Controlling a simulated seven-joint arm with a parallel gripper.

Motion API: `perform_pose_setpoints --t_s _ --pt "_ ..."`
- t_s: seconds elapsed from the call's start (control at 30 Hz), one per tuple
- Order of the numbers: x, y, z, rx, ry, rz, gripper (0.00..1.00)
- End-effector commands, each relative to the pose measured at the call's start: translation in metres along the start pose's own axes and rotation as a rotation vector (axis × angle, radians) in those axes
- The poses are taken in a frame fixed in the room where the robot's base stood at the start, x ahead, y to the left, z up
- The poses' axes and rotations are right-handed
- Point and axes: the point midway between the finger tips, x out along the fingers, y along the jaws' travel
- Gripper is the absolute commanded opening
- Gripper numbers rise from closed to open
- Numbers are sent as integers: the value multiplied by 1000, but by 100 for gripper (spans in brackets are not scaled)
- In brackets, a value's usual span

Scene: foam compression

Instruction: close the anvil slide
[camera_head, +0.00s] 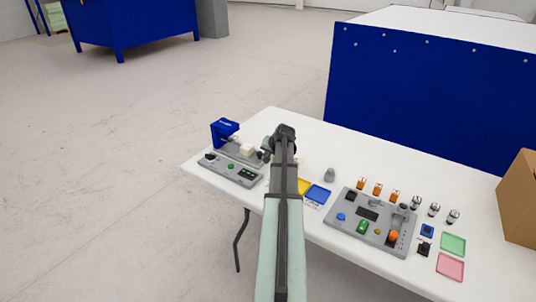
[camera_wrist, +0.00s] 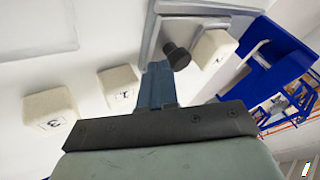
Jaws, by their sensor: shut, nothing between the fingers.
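The blue press (camera_head: 225,128) stands on a grey base at the table's left end; it also shows at the right of the wrist view (camera_wrist: 262,75). A grey plate (camera_wrist: 195,8), seemingly the anvil slide, carries a black knob (camera_wrist: 176,55). A pale foam cube (camera_wrist: 213,47) sits beside the knob, close to the press; it shows in the head view (camera_head: 248,148). My gripper (camera_wrist: 156,66) is shut and empty, its tips just left of the knob. I cannot tell whether they touch it. In the head view my gripper (camera_head: 266,149) is right of the press, partly hidden by my arm.
Foam cubes marked 2 (camera_wrist: 120,87) and 3 (camera_wrist: 50,110) lie apart on the white table. A button panel (camera_head: 232,170) is in front of the press. A larger control box (camera_head: 367,214), coloured trays (camera_head: 453,243) and small parts fill the right side.

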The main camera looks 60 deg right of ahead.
Motion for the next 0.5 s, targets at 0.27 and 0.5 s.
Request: perform_pose_setpoints --t_s 0.27,0.5 --pt "30 -42 -14 -5 -2 -2 0" --pt "56 -80 -25 -2 -1 -1 0"
